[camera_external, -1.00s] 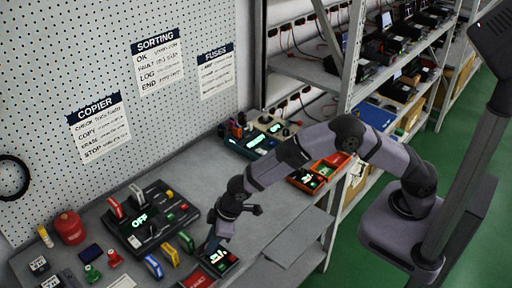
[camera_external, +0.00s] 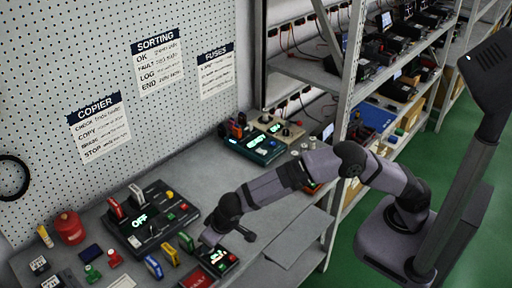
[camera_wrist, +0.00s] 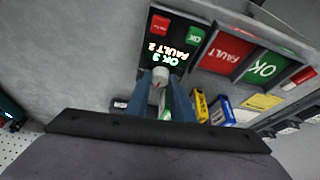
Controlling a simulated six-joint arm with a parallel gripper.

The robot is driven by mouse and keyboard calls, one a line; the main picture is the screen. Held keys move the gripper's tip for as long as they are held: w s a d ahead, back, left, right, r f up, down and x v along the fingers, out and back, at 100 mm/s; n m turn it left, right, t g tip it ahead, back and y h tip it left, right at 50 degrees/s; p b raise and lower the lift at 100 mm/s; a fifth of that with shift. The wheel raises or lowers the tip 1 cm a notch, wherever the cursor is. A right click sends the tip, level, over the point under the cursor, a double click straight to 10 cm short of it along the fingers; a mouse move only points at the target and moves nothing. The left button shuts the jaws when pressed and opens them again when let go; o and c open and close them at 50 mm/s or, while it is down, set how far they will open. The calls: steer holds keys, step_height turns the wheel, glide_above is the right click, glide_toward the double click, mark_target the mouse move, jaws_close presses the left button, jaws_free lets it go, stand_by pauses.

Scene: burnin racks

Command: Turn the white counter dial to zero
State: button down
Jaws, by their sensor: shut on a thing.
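The counter is a small dark box (camera_wrist: 181,28) with a lit display reading "OK 3" and "FAULT 2", plus a red and a green button. Its white dial (camera_wrist: 160,74) is at the near end of the box in the wrist view. My gripper (camera_wrist: 160,84) has its two blue-grey fingers on either side of the dial and is shut on it. In the external view my gripper (camera_external: 210,238) is low over the counter (camera_external: 222,259) near the front of the bench, and the dial is hidden there.
Red FAULT (camera_wrist: 228,52) and green OK (camera_wrist: 263,67) trays lie beside the counter. Yellow (camera_external: 171,254) and blue (camera_external: 153,267) pieces stand close by. A black copier panel (camera_external: 150,235) showing "OFF" is behind them.

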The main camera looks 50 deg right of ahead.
steer(key=shift+a+m+h, duration=0.2)
steer(key=shift+m+h, duration=0.7)
steer(key=shift+m, duration=1.4)
steer(key=c, duration=1.6)
jaws_free()
steer(key=shift+o, duration=0.2)
steer(key=b+v, duration=0.1)
steer(key=v, duration=0.6)
steer(key=shift+r+b, duration=0.25)
steer(key=shift+b, duration=0.05)
